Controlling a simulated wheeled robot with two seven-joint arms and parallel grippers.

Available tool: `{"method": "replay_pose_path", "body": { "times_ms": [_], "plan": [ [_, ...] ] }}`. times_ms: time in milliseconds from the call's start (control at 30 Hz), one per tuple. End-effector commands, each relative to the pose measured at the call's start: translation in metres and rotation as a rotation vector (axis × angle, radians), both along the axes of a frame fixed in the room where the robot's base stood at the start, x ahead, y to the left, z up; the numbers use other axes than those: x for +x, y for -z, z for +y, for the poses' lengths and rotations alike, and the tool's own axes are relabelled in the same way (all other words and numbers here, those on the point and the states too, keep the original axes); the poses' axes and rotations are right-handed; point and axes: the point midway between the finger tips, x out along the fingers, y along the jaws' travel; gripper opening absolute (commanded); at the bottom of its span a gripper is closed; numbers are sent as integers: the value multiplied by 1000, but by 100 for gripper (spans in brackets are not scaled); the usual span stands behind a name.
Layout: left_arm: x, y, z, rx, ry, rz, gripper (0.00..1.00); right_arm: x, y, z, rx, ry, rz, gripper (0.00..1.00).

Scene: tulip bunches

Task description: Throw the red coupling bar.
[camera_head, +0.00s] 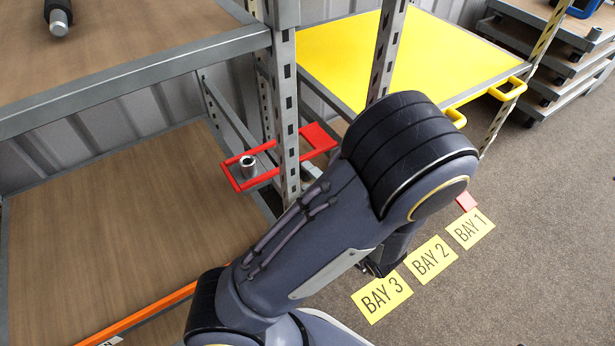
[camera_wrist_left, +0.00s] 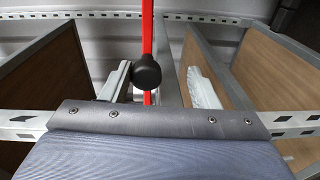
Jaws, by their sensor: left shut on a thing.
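A red bar (camera_wrist_left: 147,28) with a black knob (camera_wrist_left: 147,72) runs upright through the left wrist view. My left gripper (camera_wrist_left: 158,76) has one pale finger on each side of the bar and is shut on it; the exact contact is hard to see. In the head view my left arm covers the hand and hides the hold. A red U-shaped bracket (camera_head: 262,148) there sits at the rack post, with a metal pin (camera_head: 248,166) standing in it. Whether bracket and held bar are one piece cannot be told. My right gripper is not in view.
Wooden rack shelves (camera_head: 100,200) lie at left, behind perforated posts (camera_head: 286,120). A yellow-topped cart (camera_head: 350,50) with yellow handles stands beyond. Floor labels BAY 1 (camera_head: 470,228), BAY 2 (camera_head: 431,259) and BAY 3 (camera_head: 382,297) and a small red block (camera_head: 466,202) lie right of my arm.

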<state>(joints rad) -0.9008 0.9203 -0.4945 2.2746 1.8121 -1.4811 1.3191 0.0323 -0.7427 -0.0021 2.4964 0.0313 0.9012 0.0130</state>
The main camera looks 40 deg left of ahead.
Motion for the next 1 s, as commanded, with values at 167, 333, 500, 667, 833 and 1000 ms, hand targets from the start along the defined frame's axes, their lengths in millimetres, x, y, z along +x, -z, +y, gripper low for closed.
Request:
{"method": "replay_pose_path", "body": {
  "times_ms": [167,333,500,667,833,1000],
  "plan": [
    [-4,1,-14,-7,8,3,50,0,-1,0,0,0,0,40],
    [-7,0,-26,-5,9,1,50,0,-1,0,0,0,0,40],
    [-11,-1,-36,-4,7,0,50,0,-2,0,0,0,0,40],
    [-14,-2,-47,-3,6,-1,50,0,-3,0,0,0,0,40],
    [-18,-2,-58,-2,6,-1,50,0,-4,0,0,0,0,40],
    [-21,-3,-66,-1,4,0,50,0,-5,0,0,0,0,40]
  ]
}}
